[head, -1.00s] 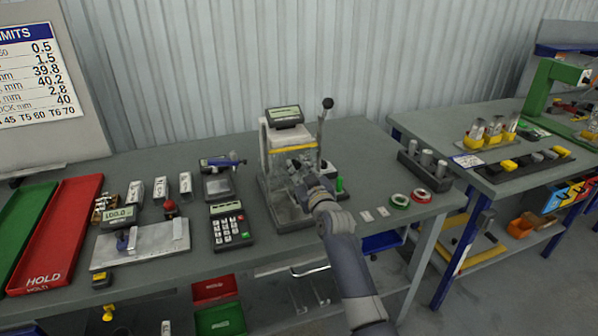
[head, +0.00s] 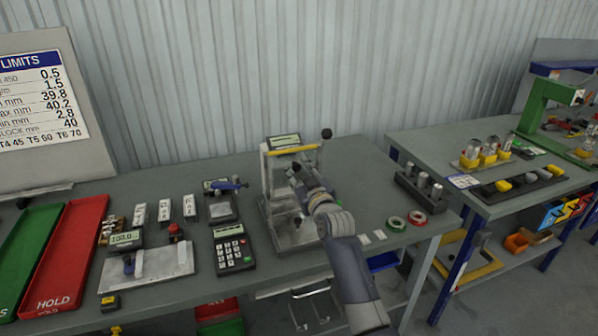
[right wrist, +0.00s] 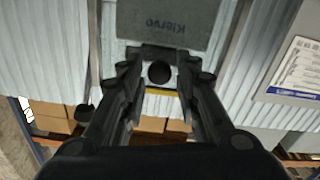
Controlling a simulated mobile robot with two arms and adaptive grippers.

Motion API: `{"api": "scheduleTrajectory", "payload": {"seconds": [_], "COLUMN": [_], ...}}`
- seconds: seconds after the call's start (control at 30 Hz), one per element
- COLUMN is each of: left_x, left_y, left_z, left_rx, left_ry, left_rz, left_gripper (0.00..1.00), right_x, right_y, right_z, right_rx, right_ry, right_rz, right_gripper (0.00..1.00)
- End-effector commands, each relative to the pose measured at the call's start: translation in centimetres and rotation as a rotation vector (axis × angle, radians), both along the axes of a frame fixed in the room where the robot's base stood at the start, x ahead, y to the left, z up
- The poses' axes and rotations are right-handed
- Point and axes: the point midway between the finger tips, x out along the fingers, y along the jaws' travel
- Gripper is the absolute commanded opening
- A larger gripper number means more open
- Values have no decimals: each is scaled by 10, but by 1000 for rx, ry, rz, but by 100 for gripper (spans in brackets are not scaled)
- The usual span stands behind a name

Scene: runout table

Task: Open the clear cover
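The clear cover (head: 276,176) with a yellow edge bar (head: 292,150) is on the grey press-like instrument (head: 284,232) in the middle of the bench. The yellow bar is high, just below the instrument's display (head: 284,141). My right gripper (head: 298,172) is in front of the cover and hides part of it. In the right wrist view the gripper (right wrist: 161,72) has its fingers spread, with a round black knob (right wrist: 160,72) between them and gaps on both sides. Contact with the cover cannot be told. My left gripper is not in view.
A black-knobbed lever (head: 326,133) stands at the instrument's right. A keypad unit (head: 233,250) is to its left, and red and green rings (head: 397,223) lie to its right. A block with metal cylinders (head: 424,191) is farther right. Bare bench lies behind the instrument.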

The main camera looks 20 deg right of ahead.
Motion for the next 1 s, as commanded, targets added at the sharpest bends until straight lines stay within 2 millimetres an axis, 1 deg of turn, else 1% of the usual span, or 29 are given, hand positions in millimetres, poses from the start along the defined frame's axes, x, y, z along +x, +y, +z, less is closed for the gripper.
{"api": "scheduleTrajectory", "payload": {"seconds": [0.33, 0.47, 0.57, 0.67, 1.0], "left_x": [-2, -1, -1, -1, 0], "left_y": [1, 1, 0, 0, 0], "left_z": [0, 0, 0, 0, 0], "left_rx": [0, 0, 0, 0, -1], "left_ry": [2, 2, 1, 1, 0], "left_rz": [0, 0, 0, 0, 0], "left_gripper": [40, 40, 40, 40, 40], "right_x": [0, -6, -16, -31, -88], "right_y": [0, 0, -1, -1, -3], "right_z": [-1, -2, -2, -2, -2], "right_rx": [0, 0, -1, -1, -2], "right_ry": [1, 3, 1, 2, 2], "right_rz": [0, 0, 0, 0, 0], "right_gripper": [41, 41, 41, 41, 41]}}
